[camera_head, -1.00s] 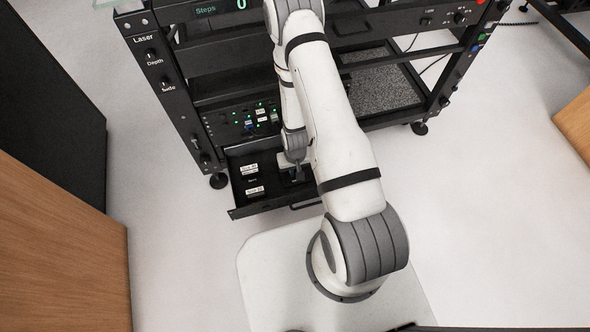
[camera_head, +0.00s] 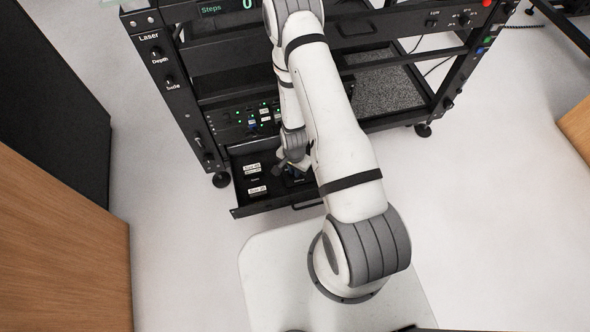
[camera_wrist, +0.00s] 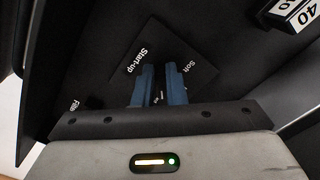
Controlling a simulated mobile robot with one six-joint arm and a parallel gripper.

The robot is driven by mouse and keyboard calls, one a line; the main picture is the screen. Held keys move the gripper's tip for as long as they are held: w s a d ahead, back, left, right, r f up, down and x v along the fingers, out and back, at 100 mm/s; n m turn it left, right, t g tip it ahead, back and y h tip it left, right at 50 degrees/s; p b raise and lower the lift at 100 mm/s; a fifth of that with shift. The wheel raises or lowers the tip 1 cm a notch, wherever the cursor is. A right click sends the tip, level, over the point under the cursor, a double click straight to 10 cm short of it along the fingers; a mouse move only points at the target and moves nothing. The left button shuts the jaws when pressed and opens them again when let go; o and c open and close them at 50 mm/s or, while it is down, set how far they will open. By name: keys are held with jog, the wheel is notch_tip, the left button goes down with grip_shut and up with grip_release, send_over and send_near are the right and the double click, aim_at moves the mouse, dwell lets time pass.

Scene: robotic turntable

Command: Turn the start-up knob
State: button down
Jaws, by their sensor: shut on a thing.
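The panel (camera_wrist: 195,52) in the wrist view carries the white words "Start-up" and "Soft". It lies in the pulled-out drawer (camera_head: 262,208) low in the rack. My gripper (camera_wrist: 160,78) reaches down to this panel, its two blue fingers a narrow gap apart between the two words. It is shut on the start-up knob, which is mostly hidden between the fingers. In the head view my gripper (camera_head: 283,166) is small and partly hidden by my arm.
White-labelled blocks (camera_head: 257,190) stand in the drawer to the left of my gripper, and one block marked 40 (camera_wrist: 297,14) shows at the wrist view's upper right. The black rack (camera_head: 185,100) rises behind. A wooden cabinet (camera_head: 60,235) stands at left. Floor at right is clear.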

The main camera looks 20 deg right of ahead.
jog(key=shift+w+m, duration=0.15)
jog(key=shift+m, duration=0.95)
jog(key=shift+a, duration=0.1)
jog(key=c, duration=1.5)
grip_release()
jog(key=shift+r, duration=0.15)
notch_tip(320, 180, up, 8)
jog(key=p, duration=0.2)
jog(key=shift+f+p, duration=0.2)
jog(key=shift+p, duration=0.2)
